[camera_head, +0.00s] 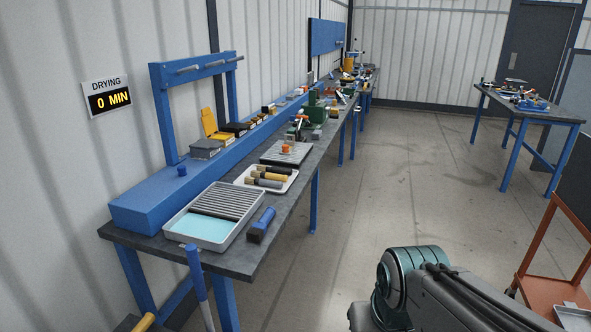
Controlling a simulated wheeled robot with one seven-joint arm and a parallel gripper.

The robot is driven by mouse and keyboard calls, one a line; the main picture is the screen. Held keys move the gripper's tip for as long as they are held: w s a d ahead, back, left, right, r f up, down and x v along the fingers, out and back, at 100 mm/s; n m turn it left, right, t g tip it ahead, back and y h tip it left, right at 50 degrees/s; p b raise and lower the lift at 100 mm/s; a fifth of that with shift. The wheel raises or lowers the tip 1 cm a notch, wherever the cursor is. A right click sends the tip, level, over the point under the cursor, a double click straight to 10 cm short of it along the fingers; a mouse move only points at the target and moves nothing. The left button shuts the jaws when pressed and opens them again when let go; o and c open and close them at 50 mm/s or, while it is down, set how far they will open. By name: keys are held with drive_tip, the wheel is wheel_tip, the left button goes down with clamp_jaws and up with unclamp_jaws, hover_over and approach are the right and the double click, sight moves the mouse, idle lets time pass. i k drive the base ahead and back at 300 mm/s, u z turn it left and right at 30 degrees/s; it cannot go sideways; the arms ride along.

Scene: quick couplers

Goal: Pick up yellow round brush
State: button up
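I cannot single out the yellow round brush with certainty. A white tray (285,186) on the long bench holds several short cylindrical pieces, some with tan-yellow parts (270,176) and dark ends. They are too small to tell which is a round brush. A yellow rod-like end (143,323) also shows at the bottom left edge, mostly cut off. My arm's upper links show at the bottom right, over the floor and away from the bench. My gripper is outside the picture.
A blue-handled pole (196,268) leans in front. Another table (556,114) and an orange cart (537,238) stand right. The middle floor is clear.

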sight(254, 174)
drive_tip(key=z, duration=0.7)
drive_tip(key=i, duration=2.95)
drive_tip(key=u, duration=1.45)
drive_tip(key=i, duration=0.7)
drive_tip(key=u, duration=0.55)
